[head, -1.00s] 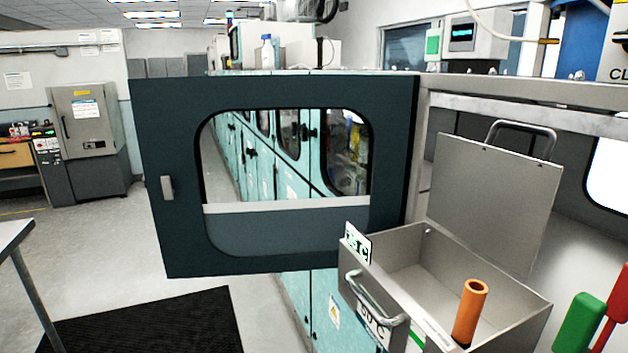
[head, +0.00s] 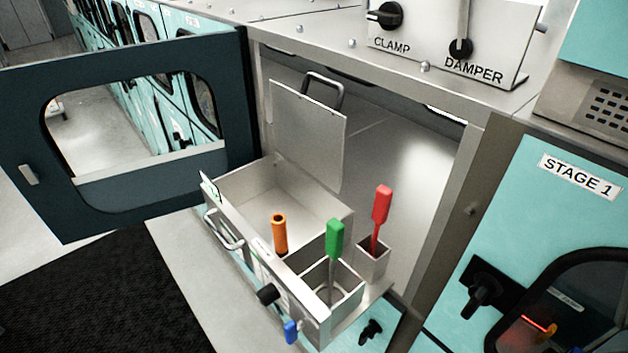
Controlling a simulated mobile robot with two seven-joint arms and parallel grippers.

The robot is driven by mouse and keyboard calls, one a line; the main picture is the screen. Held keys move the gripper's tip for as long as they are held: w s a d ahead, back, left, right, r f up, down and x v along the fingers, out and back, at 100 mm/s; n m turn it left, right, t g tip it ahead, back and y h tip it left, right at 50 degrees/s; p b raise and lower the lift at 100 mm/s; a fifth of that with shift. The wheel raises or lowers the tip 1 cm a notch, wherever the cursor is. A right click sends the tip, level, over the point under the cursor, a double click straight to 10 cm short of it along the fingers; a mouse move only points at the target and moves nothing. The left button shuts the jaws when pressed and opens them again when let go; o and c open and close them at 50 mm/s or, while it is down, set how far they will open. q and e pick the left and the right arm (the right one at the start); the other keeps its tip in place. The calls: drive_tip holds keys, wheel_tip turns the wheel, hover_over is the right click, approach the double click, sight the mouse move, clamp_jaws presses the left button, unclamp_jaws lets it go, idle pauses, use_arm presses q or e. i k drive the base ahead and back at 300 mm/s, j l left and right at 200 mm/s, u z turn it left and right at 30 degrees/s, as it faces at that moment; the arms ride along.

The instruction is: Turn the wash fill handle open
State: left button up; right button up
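No handle in view carries a readable wash fill label, so I cannot tell which one it is. A small blue handle (head: 290,331) sits low on the front of the open steel module (head: 228,186), near the bottom edge of the head view. A black knob (head: 268,294) is on the same front face, just left of and above the blue handle. A green handle (head: 335,240) stands upright in the small front compartment, and a red handle (head: 381,205) stands in a narrow box behind it. Neither of my grippers is in view.
An open dark door (head: 125,205) with a window stands at the left. The module's lid (head: 308,130) is raised. An orange tube (head: 280,233) stands inside. CLAMP (head: 390,14) and DAMPER (head: 461,47) knobs are above. The STAGE 1 cabinet (head: 520,215) is at right. A black mat (head: 90,290) lies on the floor.

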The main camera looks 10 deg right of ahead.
sight(292, 328)
drive_tip(key=j+z, duration=0.3)
drive_tip(key=i+j+z, duration=0.1)
drive_tip(key=j+z, duration=0.45)
drive_tip(key=j, duration=0.3)
drive_tip(key=j+z, duration=0.15)
drive_tip(key=j, duration=0.4)
drive_tip(key=j+z, duration=0.2)
drive_tip(key=j, duration=0.3)
drive_tip(key=k+j+z, duration=0.2)
drive_tip(key=j, duration=0.3)
drive_tip(key=j+z, duration=0.15)
drive_tip(key=j, duration=0.35)
drive_tip(key=k, duration=0.05)
